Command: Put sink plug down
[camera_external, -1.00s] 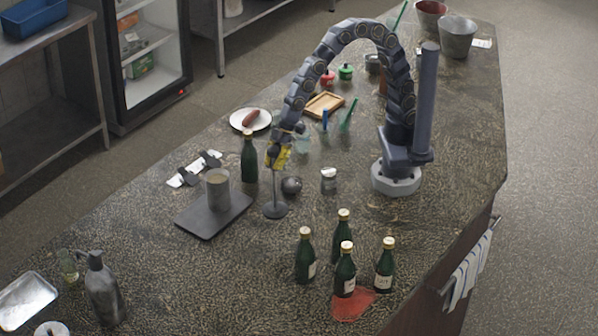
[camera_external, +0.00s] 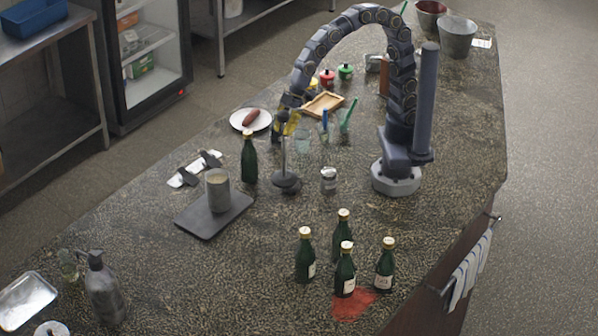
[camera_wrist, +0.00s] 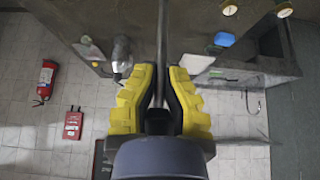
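The sink plug (camera_external: 286,182) is a dark disc with a thin upright rod. In the external view it hangs from my gripper (camera_external: 284,122), low over the counter by the dark round object. I cannot tell whether the disc touches anything beneath it. In the wrist view the rod (camera_wrist: 162,35) runs between the yellow fingers of my gripper (camera_wrist: 160,75), which look closed on it. The disc does not show clearly in the wrist view.
A green bottle (camera_external: 249,160) stands just left of the plug, and a small metal jar (camera_external: 328,180) just right. A dark tray (camera_external: 207,226) with a grey cup lies at the front left. Several bottles stand in front. Counter between is clear.

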